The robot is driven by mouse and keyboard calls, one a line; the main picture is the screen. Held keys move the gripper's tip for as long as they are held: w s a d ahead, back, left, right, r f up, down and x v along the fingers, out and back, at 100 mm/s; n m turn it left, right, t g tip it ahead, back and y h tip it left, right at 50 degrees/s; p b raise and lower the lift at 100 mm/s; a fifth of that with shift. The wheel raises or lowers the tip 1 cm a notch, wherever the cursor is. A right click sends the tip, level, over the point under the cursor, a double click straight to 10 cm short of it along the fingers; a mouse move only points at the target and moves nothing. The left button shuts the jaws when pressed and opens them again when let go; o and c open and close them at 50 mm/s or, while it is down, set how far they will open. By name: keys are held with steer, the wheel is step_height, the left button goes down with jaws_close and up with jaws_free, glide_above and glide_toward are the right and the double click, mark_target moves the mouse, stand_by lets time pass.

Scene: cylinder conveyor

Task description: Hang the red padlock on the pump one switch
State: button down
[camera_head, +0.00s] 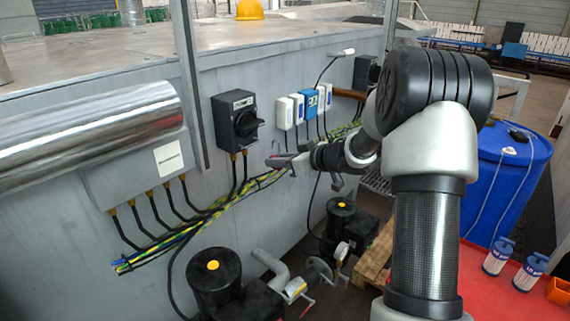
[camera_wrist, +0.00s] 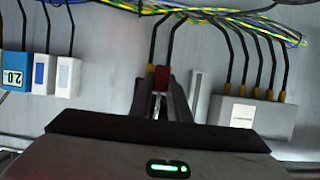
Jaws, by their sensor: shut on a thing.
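A black rotary switch box (camera_head: 235,120) with a round knob is mounted on the grey wall, with two cables below it. A second black switch box (camera_head: 365,72) is farther along the wall. I cannot read which is pump one. My gripper (camera_head: 277,161) is in front of the wall, to the right of and lower than the nearer switch in the head view. In the wrist view my gripper (camera_wrist: 164,98) is shut on the red padlock (camera_wrist: 161,78), held at the fingertips. The padlock's shackle is not clear there. My gripper hides what lies behind it.
White and blue boxes (camera_head: 310,102) sit between the switches. A grey junction box (camera_head: 140,170), a shiny pipe (camera_head: 90,132) and a metal post (camera_head: 190,85) are at the left. Yellow-green cables (camera_head: 215,215) run along the wall. Pumps (camera_head: 214,280) stand below.

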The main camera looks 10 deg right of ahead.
steer(key=shift+w+a, duration=0.8)
steer(key=shift+w, duration=0.3)
steer(key=shift+w+a, duration=0.8)
steer(key=shift+w, duration=0.25)
steer(key=shift+w+a, duration=0.6)
steer(key=shift+w, duration=0.2)
steer(key=shift+w+a, duration=0.55)
steer(key=shift+w, duration=0.2)
steer(key=shift+f+b, duration=0.7)
steer(key=shift+f, duration=0.75)
steer(key=c, duration=1.6)
jaws_free()
